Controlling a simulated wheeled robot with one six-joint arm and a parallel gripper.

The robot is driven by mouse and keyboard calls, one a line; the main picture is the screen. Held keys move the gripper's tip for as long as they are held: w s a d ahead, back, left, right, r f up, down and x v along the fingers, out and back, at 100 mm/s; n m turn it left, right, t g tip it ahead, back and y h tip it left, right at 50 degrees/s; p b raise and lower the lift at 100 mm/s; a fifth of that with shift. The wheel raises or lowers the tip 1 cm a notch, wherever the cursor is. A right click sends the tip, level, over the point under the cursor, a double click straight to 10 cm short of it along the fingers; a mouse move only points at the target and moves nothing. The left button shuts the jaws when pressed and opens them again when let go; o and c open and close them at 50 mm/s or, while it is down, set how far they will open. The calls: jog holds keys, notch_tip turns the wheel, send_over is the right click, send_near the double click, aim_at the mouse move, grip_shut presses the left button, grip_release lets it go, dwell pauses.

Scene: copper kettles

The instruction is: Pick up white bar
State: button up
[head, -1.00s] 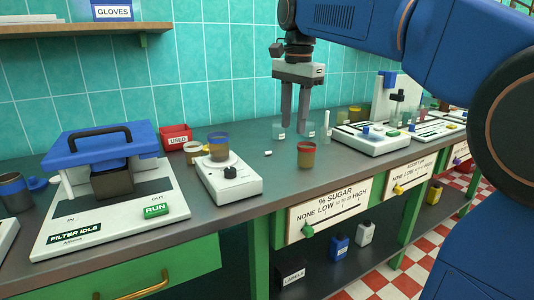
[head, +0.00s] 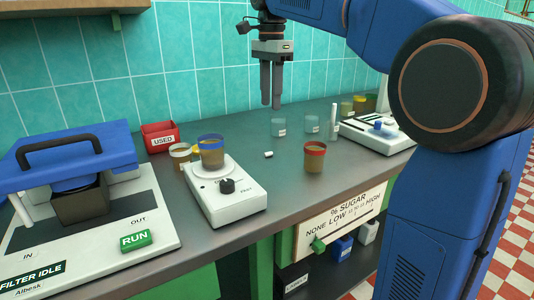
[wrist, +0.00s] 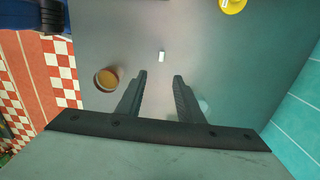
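The white bar (head: 268,154) is a very small white piece lying on the grey bench top (head: 240,214), between the white stirrer device and the red-rimmed cup. In the wrist view the white bar (wrist: 162,56) lies beyond the fingertips, roughly in line with the gap between them. My gripper (head: 271,106) hangs with its fingers pointing down, above the bench and apart from the bar. In the wrist view my gripper (wrist: 160,75) has its two dark fingers apart with nothing between them. It is open and empty.
A red-rimmed cup (head: 314,157) stands right of the bar. The stirrer device (head: 226,193) with a blue-rimmed cup (head: 211,151) is on the left. Clear beakers (head: 278,126) and a white upright tube (head: 334,121) stand behind. A red bin (head: 160,136) is by the wall.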

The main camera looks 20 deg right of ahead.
send_over(270, 152)
notch_tip(270, 152, down, 10)
jog(key=shift+s+r, duration=0.1)
jog(key=shift+s, duration=0.05)
jog(key=shift+a+f, duration=0.15)
jog(key=shift+f, duration=1.2)
jog(key=shift+a+f, duration=0.1)
jog(key=shift+f, duration=1.25)
grip_shut()
